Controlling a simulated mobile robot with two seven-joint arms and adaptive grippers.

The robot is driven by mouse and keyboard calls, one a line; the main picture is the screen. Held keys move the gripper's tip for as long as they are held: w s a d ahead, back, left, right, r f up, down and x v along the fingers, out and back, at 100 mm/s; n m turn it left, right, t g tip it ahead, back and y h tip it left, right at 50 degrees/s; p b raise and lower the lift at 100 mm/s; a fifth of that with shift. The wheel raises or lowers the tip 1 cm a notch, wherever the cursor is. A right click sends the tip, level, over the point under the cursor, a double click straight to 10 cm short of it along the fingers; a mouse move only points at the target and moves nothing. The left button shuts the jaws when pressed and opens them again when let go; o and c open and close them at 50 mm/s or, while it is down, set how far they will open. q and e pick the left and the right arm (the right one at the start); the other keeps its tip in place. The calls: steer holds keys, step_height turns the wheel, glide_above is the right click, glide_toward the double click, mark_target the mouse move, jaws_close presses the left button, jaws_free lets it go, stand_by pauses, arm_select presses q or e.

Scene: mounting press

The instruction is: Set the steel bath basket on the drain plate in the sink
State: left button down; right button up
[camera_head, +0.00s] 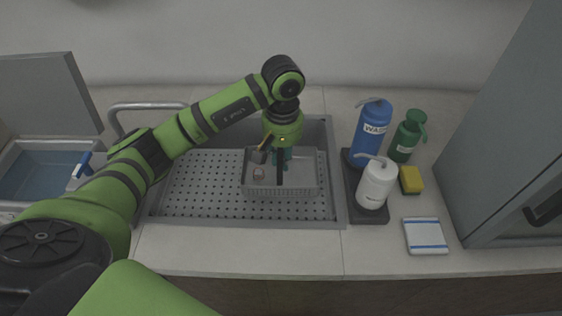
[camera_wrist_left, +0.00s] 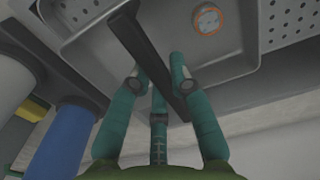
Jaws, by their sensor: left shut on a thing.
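The steel bath basket (camera_head: 303,191) is a shallow grey tray with a dark bar handle (camera_head: 280,172). It is over the right part of the perforated drain plate (camera_head: 200,188) in the sink (camera_head: 328,140). I cannot tell whether it touches the plate. My left gripper (camera_head: 281,154) comes down from above and is shut on the handle. In the left wrist view the teal fingers (camera_wrist_left: 160,75) lie on both sides of the black handle (camera_wrist_left: 137,42). A small round piece with an orange rim (camera_wrist_left: 208,19) lies in the basket. My right gripper is out of view.
Right of the sink, a blue wash bottle (camera_head: 371,128) and white bottle (camera_head: 376,183) stand on a dark tray (camera_head: 352,211). A green bottle (camera_head: 407,136), yellow sponge (camera_head: 411,180) and folded cloth (camera_head: 425,236) are beside them. An open water bath (camera_head: 45,172) is left.

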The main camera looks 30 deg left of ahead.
arm_select(q)
steer(key=shift+w+a+f, duration=0.2)
steer(key=shift+w+f, duration=0.15)
steer(key=shift+f, duration=0.05)
step_height(320, 180, down, 3)
steer(key=shift+f+p, duration=0.1)
steer(key=shift+p, duration=0.75)
steer(key=shift+f, duration=0.25)
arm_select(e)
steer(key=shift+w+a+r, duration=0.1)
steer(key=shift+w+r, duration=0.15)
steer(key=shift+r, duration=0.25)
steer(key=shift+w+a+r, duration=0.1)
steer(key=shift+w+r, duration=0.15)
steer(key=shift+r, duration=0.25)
arm_select(q)
steer(key=shift+f, duration=0.1)
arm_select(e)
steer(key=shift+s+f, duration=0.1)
arm_select(q)
steer(key=shift+f, duration=0.1)
steer(key=c, duration=1.1)
jaws_free()
steer(key=shift+c, duration=0.2)
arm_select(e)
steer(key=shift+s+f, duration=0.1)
